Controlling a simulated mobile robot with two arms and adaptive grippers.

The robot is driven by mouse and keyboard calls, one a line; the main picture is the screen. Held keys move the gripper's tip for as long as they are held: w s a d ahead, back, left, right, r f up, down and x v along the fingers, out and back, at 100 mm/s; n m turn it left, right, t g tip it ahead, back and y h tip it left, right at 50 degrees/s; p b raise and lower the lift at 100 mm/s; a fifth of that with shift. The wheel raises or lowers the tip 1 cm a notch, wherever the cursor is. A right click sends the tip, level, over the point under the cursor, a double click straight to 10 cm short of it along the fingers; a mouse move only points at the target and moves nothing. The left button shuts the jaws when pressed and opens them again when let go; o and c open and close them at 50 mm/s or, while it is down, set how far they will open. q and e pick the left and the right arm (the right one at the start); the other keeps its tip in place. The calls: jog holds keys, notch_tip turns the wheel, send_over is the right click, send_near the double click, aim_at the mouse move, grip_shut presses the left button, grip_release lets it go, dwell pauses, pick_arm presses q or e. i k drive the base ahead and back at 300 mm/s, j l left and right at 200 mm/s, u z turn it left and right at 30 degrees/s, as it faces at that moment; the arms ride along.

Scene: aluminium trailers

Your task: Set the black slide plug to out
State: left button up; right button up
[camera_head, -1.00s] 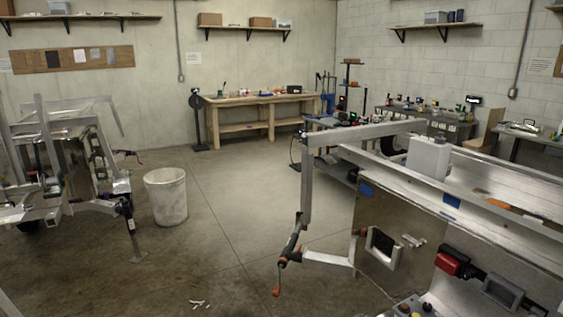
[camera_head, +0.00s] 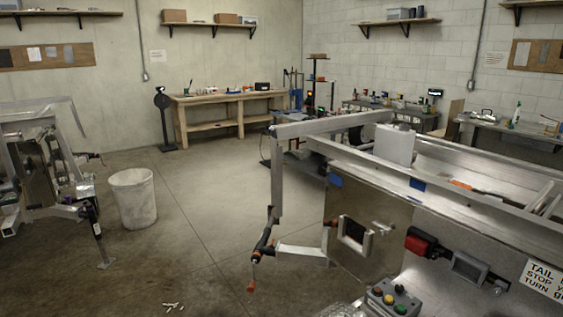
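I cannot single out the black slide plug with certainty. On the near trailer's end panel (camera_head: 372,258), a pale square frame (camera_head: 369,244) surrounds a dark opening (camera_head: 353,231). A small pale latch-like fitting (camera_head: 384,228) sits to its right. Further right are a red lamp (camera_head: 421,243) and a grey rectangular fitting with a dark face (camera_head: 468,268). A small black part (camera_head: 497,283) sits right of that. Neither of my grippers shows in this view.
A button box (camera_head: 395,299) stands at the bottom, before the trailer. A white bin (camera_head: 133,199) and another trailer (camera_head: 40,170) stand left. Open concrete floor (camera_head: 205,215) lies between.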

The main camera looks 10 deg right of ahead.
aim_at(437, 252)
jog(key=z, duration=1.3)
jog(key=l+u, duration=0.1)
jog(key=l, duration=0.25)
jog(key=k+l+u, duration=0.1)
jog(key=l, duration=0.3)
